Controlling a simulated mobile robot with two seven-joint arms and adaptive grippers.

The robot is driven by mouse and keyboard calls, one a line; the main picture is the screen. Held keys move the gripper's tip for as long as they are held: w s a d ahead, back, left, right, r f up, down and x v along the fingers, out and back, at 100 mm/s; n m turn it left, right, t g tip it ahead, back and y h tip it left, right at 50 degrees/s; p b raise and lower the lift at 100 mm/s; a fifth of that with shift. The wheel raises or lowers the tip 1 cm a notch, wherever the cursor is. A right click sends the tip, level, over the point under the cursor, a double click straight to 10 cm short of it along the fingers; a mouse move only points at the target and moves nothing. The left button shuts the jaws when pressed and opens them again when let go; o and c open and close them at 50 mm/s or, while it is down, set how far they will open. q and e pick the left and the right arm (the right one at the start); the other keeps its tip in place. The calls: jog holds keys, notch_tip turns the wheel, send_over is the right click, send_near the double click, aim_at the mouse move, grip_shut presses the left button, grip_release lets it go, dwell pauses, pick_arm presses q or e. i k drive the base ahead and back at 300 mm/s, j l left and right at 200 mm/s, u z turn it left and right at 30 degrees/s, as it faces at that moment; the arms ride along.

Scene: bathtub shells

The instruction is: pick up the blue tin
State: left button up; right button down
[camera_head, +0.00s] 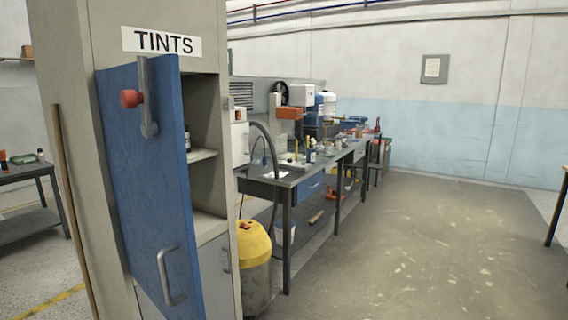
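No blue tin can be made out for certain. A tall grey cabinet (65,75) labelled TINTS stands at the left, and its blue door (145,200) is partly open. The door has a lever with a red knob (131,98) at the top and a grey pull handle (170,277) lower down. Past the door edge, part of an inner shelf (202,155) shows, with a small item (187,138) mostly hidden by the door. Neither of my grippers is in view.
A long workbench (290,178) with tools and machines runs back beyond the cabinet. A yellow-topped drum (254,243) stands beside the cabinet. A wooden pole (75,215) leans at its left side. The floor (430,245) at the right is clear.

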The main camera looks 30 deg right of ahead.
aim_at(311, 154)
jog(key=l, duration=1.7)
jog(key=i+l, duration=0.15)
jog(key=l, duration=0.15)
jog(key=i+l, duration=0.1)
jog(key=l, duration=0.25)
jog(key=i+l, duration=0.15)
jog(key=l, duration=0.15)
jog(key=i+l, duration=0.35)
jog(key=i+l+z, duration=0.1)
jog(key=i+l, duration=0.25)
jog(key=l, duration=0.2)
jog(key=i+l, duration=1)
jog(key=i, duration=0.25)
jog(key=i+l+z, duration=0.1)
jog(key=i+l, duration=0.45)
jog(key=i, duration=0.05)
